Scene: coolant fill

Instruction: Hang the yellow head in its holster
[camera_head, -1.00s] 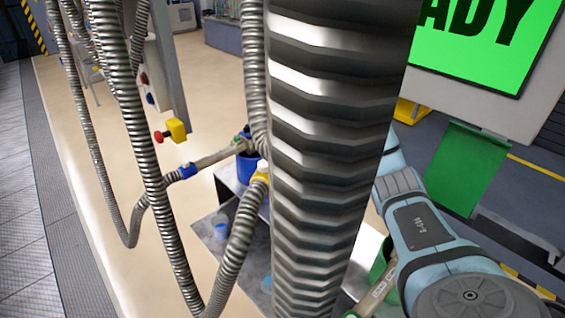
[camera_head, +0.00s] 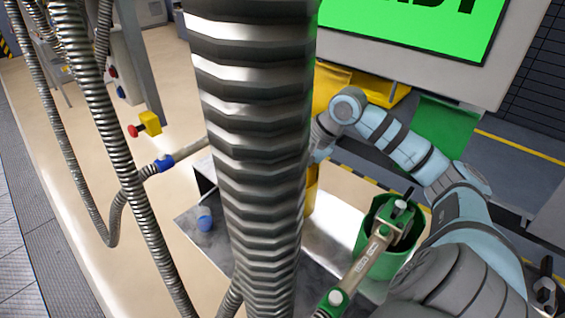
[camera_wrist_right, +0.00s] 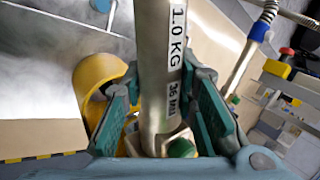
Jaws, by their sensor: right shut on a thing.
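My right gripper shows in the right wrist view (camera_wrist_right: 163,115), its teal fingers shut on a metal tube (camera_wrist_right: 158,55) marked "1.0 KG 36 MM". I take this tube for the yellow head; no yellow part of it shows. A round yellow holster (camera_wrist_right: 98,78) lies just beyond the left finger, its opening partly hidden. I cannot tell whether the head touches it. In the head view a yellow strip of the holster (camera_head: 312,195) shows beside a thick corrugated hose, which hides my right gripper and the held head. My left gripper is out of view.
The thick corrugated hose (camera_head: 255,140) crosses the middle of the head view. A green head (camera_head: 370,258) stands in a green holster (camera_head: 407,247). A blue-collared head (camera_head: 164,163) and thinner hoses (camera_head: 112,125) are at left. A green screen (camera_head: 400,25) stands at the back.

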